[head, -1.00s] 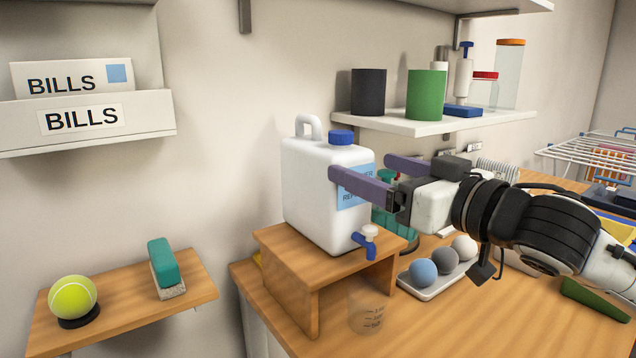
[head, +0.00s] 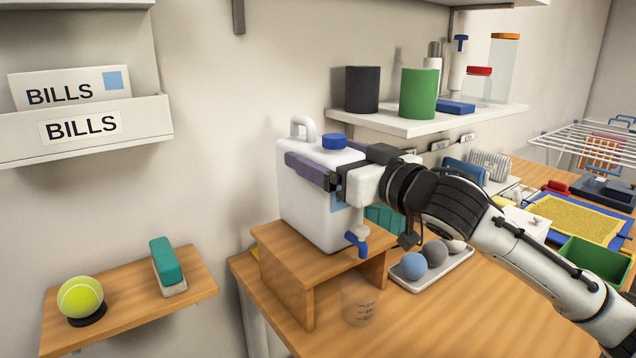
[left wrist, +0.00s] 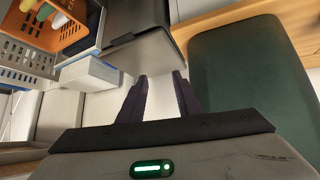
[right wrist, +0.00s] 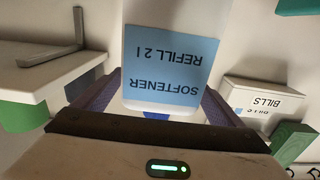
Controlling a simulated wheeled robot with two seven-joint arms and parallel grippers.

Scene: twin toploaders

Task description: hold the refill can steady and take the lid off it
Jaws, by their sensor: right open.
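The refill can (head: 300,215) is a white jug with a handle and a blue lid (head: 334,141) on top. It stands upright on a wooden stand (head: 285,262), with a blue-handled tap low on its front. My right gripper (head: 315,154) is open, with its purple fingers on either side of the can's upper body, below the lid. In the right wrist view the can's blue label (right wrist: 170,60) appears upside down between the fingers; whether they touch the can is unclear. My left gripper (left wrist: 160,88) is open and empty in its wrist view, and out of the head view.
A clear measuring cup (head: 360,302) stands below the tap. A tray of balls (head: 440,272) lies right of the stand. A shelf (head: 400,125) with a black and a green cylinder is behind. In the left wrist view a dark green surface (left wrist: 245,90) is close on the right.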

